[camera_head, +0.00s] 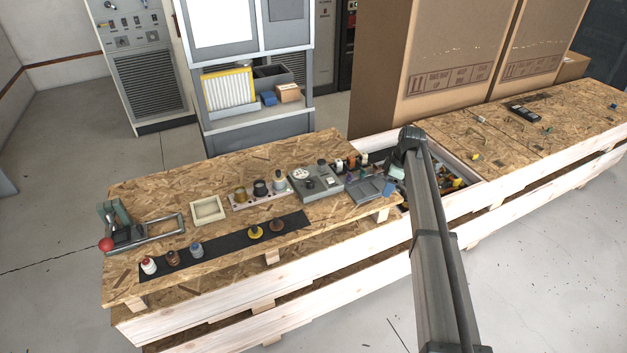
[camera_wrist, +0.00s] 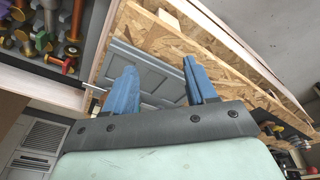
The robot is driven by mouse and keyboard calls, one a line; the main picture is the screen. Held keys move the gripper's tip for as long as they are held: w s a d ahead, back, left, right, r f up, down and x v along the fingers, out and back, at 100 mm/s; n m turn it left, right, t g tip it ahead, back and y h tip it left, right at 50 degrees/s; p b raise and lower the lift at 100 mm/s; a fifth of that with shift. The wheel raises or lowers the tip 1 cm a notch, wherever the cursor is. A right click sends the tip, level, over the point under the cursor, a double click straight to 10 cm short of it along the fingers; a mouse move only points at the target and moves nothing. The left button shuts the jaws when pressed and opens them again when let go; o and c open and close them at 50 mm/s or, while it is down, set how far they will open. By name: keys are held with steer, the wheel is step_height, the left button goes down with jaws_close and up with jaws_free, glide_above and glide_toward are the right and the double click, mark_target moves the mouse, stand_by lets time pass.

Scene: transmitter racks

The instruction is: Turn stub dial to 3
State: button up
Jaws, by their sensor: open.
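A grey box (camera_head: 320,187) stands on the wooden bench, with a round white dial face (camera_head: 302,174) and a dark knob (camera_head: 321,163) on its top. I cannot tell for sure which of these is the stub dial, and no digits are readable. My gripper (camera_head: 388,188) is at the bench's right end, to the right of the grey box and apart from it. In the wrist view my gripper (camera_wrist: 158,82) shows two blue fingers spread apart with nothing between them. A grey compartment tray (camera_wrist: 140,62) lies beyond the fingers. The dial is not recognisable in the wrist view.
Left of the box stand a pale rail with several knobs (camera_head: 262,196), a cream square dish (camera_head: 208,210) and a black strip with several small parts (camera_head: 224,247). A bin of coloured parts (camera_head: 452,182) lies right of my gripper. Tall cardboard boxes (camera_head: 440,60) stand behind.

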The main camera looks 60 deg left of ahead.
steer(key=s+a+r+n+h, duration=0.1)
steer(key=s+a+r+n, duration=0.25)
steer(key=s+a, duration=0.2)
steer(key=s+a+r+n, duration=0.2)
steer(key=s+a+r, duration=0.2)
steer(key=s, duration=0.2)
step_height(320, 180, up, 5)
steer(key=n+t, duration=0.1)
steer(key=n, duration=0.3)
glide_above(310, 181)
steer(key=shift+h, duration=0.4)
step_height(310, 181, down, 13)
steer(key=shift+d+f, duration=0.15)
jaws_close()
